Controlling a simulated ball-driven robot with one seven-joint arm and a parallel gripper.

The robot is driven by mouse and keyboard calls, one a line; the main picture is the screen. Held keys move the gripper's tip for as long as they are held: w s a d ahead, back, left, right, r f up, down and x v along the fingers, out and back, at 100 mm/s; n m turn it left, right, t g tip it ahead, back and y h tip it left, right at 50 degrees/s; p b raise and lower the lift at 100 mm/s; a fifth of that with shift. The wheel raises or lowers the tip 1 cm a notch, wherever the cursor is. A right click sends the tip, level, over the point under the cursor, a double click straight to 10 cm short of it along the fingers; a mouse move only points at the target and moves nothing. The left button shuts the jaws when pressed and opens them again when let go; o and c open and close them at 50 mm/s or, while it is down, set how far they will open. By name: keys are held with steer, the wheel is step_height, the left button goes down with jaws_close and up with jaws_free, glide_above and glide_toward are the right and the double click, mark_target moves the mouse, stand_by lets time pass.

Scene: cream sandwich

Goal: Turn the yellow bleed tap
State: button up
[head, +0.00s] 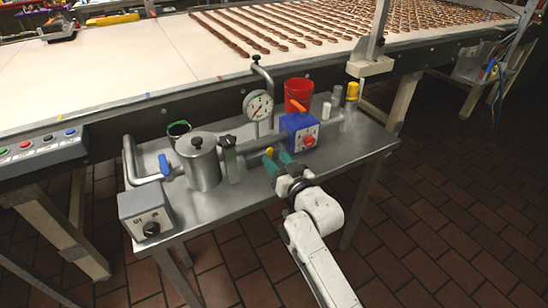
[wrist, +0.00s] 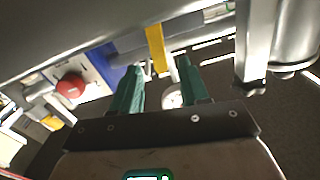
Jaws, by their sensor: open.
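The yellow bleed tap (head: 268,151) shows as a small yellow tip just beyond my gripper in the head view, in front of the pipework. In the wrist view the yellow tap (wrist: 156,46) is a flat lever between the lines of my two green fingers. My gripper (head: 277,161) is open over the front of the metal bench. The wrist view shows its fingers (wrist: 161,66) apart, with the lever's end at or just beyond the fingertips. Whether a finger touches it I cannot tell. My gripper hides part of the tap in the head view.
A blue box (head: 301,130) with a red knob stands close right of my gripper. A metal pot (head: 198,160), a gauge (head: 258,105), a red bucket (head: 298,94) and a grey switch box (head: 146,212) stand on the bench. The conveyor (head: 150,72) runs behind.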

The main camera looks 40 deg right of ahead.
steer(key=v, duration=0.8)
steer(key=shift+s, duration=0.35)
steer(key=shift+a, duration=0.15)
steer(key=s+a+f+n+g+y+p, duration=0.2)
steer(key=s+a+f+n+g+y, duration=0.15)
steer(key=s+a+f+g, duration=0.5)
steer(key=s+a+f+g+p, duration=0.1)
steer(key=s+g, duration=0.3)
steer(key=s, duration=0.3)
steer(key=s+a+f+g+y+p, duration=0.1)
steer(key=s+g, duration=0.3)
steer(key=s, duration=0.4)
steer(key=shift+s+a+f+n, duration=0.3)
steer(key=shift+a+n, duration=0.15)
steer(key=shift+a, duration=0.35)
steer(key=shift+w, duration=0.15)
